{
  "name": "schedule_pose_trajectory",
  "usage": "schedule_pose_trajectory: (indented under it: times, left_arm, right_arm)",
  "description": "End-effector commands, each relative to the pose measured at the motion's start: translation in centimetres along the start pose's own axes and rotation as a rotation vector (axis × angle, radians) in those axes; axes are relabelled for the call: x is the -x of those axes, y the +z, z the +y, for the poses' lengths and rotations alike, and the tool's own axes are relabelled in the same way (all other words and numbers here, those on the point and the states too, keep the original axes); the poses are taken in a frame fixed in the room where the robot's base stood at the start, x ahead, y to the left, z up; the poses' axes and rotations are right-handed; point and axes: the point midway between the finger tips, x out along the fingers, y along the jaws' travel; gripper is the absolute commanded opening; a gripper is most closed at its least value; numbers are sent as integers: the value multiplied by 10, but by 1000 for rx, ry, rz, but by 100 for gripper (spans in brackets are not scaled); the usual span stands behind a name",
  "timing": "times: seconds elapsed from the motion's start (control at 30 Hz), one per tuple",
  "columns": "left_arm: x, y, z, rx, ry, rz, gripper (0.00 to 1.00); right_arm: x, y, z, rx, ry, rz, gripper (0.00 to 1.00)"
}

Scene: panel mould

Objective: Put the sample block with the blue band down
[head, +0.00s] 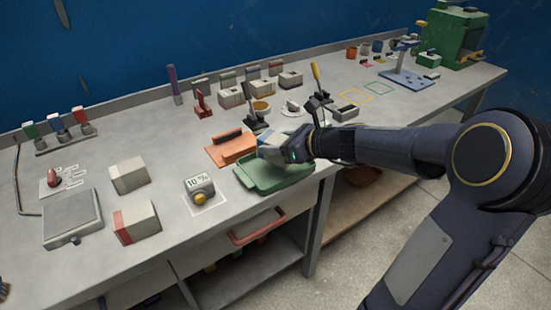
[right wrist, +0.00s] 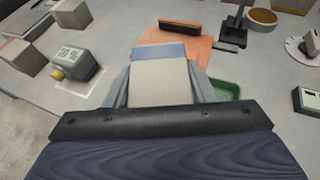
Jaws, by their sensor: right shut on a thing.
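The sample block with the blue band (right wrist: 160,82) is a pale grey block with a blue stripe near its far end. My right gripper (head: 278,150) is shut on it, with a finger on each side in the right wrist view. In the head view the block is mostly hidden by the gripper, which is above the far part of the green tray (head: 262,186) and beside the orange board (head: 217,151). I cannot tell whether the block touches anything below. My left gripper is not in view.
A plain pale block (head: 129,175), a red-banded block (head: 137,223) and a small display device (head: 199,187) stand on the bench to the left. A grey scale (head: 72,216) is further left. A lever stand (head: 255,119) is behind. Yellow and green outlined squares mark clear bench at right.

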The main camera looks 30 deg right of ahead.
Motion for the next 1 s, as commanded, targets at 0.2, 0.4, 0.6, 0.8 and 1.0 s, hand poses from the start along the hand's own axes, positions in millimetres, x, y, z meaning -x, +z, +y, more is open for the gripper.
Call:
schedule_pose_trajectory:
  times: [0.2, 0.4, 0.6, 0.8, 1.0]
  left_arm:
    - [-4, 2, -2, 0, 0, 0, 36]
    - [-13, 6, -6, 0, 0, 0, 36]
    - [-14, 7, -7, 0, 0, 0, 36]
    - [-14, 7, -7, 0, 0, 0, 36]
    - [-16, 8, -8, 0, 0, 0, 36]
  right_arm:
    - [-14, -11, -11, 1, 1, -2, 17]
    - [-29, -37, -17, -2, 1, 0, 17]
    - [-32, -45, -17, 1, 0, -3, 17]
    - [-32, -45, -16, 2, 0, -3, 17]
    - [-33, -48, -16, 1, 0, -1, 60]
